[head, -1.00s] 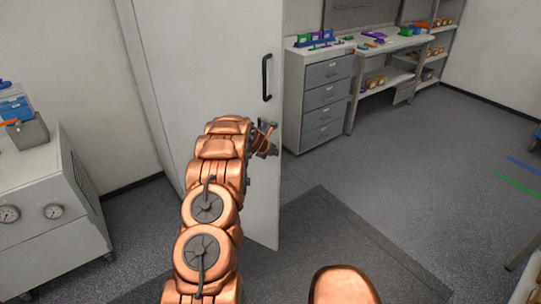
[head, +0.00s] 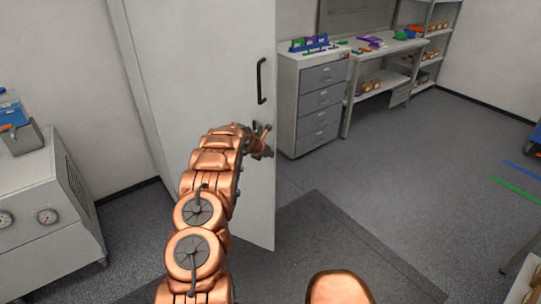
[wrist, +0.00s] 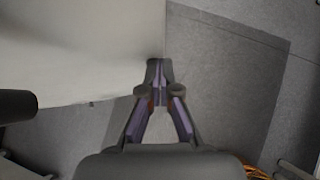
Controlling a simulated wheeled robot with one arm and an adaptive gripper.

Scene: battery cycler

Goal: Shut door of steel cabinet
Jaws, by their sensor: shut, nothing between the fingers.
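The steel cabinet door (head: 210,75) is a tall pale grey panel with a black bar handle (head: 261,81) near its right edge. It stands swung out, its free edge toward the middle of the room. My gripper (head: 268,130) is at the door's free edge, below the handle. In the wrist view my gripper (wrist: 159,64) is shut and empty, its fingertips beside the edge of the door (wrist: 80,45). I cannot tell whether they touch it. The dark handle (wrist: 16,105) shows at the left of the wrist view. The cabinet's inside is hidden.
A grey machine with gauges (head: 45,205) stands at the left. A drawer unit (head: 318,105) and a workbench (head: 385,70) stand behind and right of the door.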

